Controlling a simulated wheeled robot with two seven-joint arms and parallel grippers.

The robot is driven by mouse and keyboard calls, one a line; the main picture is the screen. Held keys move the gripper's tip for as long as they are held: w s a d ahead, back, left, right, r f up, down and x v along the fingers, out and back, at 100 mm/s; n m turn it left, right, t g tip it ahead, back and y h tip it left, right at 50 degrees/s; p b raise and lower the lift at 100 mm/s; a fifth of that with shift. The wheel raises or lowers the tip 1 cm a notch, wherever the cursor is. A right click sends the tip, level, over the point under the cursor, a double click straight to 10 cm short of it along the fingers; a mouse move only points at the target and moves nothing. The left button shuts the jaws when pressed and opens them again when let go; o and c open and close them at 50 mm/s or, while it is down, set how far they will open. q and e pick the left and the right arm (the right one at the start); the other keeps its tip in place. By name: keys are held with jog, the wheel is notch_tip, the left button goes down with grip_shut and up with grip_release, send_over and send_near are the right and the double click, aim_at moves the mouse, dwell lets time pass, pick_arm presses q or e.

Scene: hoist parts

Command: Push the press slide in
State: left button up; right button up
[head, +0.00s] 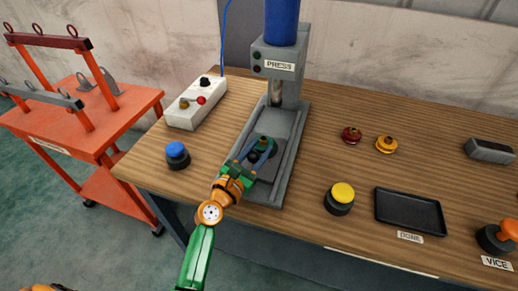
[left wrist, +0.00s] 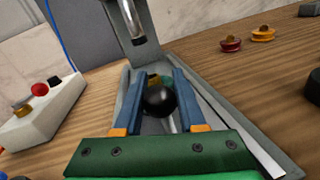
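The press (head: 278,60) stands upright on the table, with a grey channelled base. A dark plate, which looks like its slide (head: 270,168), lies at the near end of the base. A round black knob (left wrist: 158,100) is at the slide, between the two blue fingers of my left gripper (head: 257,151). The fingers are apart, one on each side of the knob; I cannot tell whether they touch it. Small gold and teal parts (left wrist: 164,80) show just behind the knob, partly hidden. My right gripper is not in view.
A white control box (head: 195,103) and blue button (head: 177,155) are left of the press. A yellow button (head: 339,198), black tray (head: 410,211), red part (head: 352,136) and orange part (head: 386,145) are right of it. An orange cart (head: 85,120) stands left.

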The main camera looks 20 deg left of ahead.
pick_arm(q)
grip_shut()
dwell(1.1)
